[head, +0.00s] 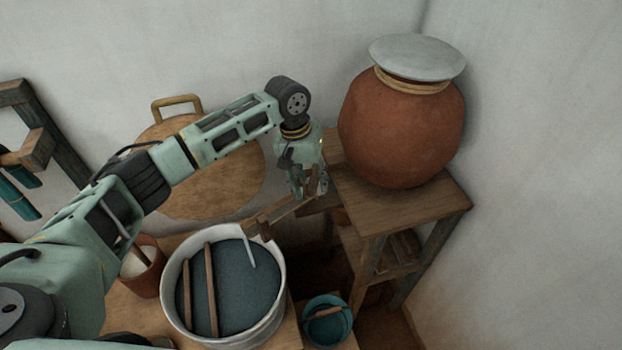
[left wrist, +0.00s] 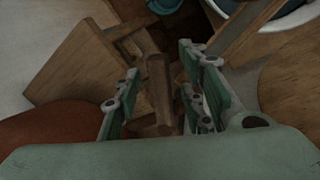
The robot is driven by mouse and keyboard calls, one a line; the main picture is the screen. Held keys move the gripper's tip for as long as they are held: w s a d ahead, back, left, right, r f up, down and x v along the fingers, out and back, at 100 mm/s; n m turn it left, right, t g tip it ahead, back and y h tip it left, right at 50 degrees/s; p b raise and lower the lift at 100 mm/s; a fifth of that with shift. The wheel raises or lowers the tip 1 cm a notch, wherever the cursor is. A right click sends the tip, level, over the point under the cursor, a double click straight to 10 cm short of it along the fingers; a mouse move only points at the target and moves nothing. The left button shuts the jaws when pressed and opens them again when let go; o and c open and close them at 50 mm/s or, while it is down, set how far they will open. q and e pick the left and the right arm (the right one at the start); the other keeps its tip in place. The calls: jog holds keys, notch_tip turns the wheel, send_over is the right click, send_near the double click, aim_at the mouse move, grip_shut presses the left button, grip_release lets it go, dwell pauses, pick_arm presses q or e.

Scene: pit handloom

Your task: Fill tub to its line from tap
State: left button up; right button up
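The white tub (head: 277,312) stands on a wooden surface, holding dark blue-grey liquid, with two wooden sticks across its left half. A thin pale strip (head: 249,253) shows at its right side; I cannot tell whether it is a stream or a marker. A wooden spout (head: 276,213) reaches from the stand toward the tub's rim. My left gripper (head: 311,188) is at the spout's upper end, beside the clay jar. In the left wrist view its fingers (left wrist: 158,100) are apart, with an upright wooden peg (left wrist: 157,78), perhaps the tap handle, between them. The tub's line is not clear.
The clay jar (head: 399,130) with a pale lid (head: 417,57) stands on a wooden stand (head: 427,208). A small teal bucket (head: 327,330) is right of the tub, a terracotta pot (head: 145,279) left. A round wooden board (head: 226,185) leans against the wall.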

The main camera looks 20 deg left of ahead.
pick_arm(q)
jog(key=shift+s, duration=0.1)
jog(key=shift+c, duration=0.9)
grip_shut()
